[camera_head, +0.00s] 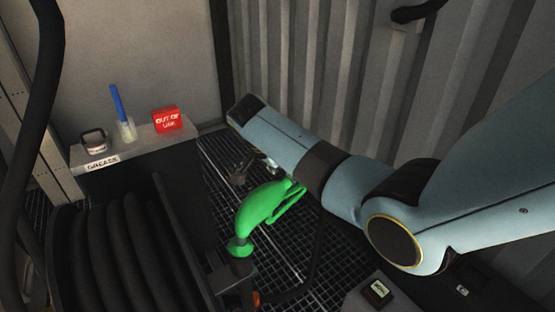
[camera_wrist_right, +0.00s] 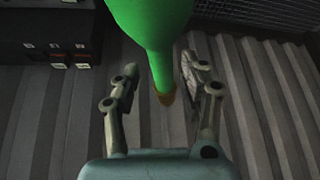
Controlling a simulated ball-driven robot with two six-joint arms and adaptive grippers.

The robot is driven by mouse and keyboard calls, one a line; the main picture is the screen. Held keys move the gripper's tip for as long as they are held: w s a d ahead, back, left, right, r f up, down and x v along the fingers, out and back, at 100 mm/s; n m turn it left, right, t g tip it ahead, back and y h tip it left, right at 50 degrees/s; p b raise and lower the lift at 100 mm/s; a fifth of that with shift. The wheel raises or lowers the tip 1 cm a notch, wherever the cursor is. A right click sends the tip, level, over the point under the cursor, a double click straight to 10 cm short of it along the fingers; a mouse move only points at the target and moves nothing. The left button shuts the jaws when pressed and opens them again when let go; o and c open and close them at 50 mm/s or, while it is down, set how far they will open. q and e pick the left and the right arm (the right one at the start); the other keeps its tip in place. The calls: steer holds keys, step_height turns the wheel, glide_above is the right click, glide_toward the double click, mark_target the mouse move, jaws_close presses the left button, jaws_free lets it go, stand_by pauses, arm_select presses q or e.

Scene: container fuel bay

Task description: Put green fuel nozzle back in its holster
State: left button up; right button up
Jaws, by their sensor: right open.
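The green fuel nozzle (camera_head: 262,208) is tilted over the grating in the middle of the head view. Its looped handle guard is at the upper right, and its lower end meets a dark part whose nature I cannot tell. My right gripper (camera_head: 252,168) is at the upper end of the nozzle, partly hidden by my arm. In the right wrist view the open fingers (camera_wrist_right: 160,66) stand on either side of the green nozzle (camera_wrist_right: 155,25), which tapers to a brownish tip. Contact with the fingers is not clear. No holster can be made out for certain. My left gripper is out of view.
A shelf (camera_head: 136,143) at the left holds a red "out of use" block (camera_head: 167,120), a blue-handled brush in a cup (camera_head: 122,115) and a small tin (camera_head: 94,138). A coiled black hose (camera_head: 115,250) is at lower left. Corrugated wall (camera_head: 320,60) stands behind my arm.

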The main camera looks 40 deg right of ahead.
steer(key=w+v, duration=0.1)
steer(key=v, duration=1)
steer(key=shift+s, duration=0.5)
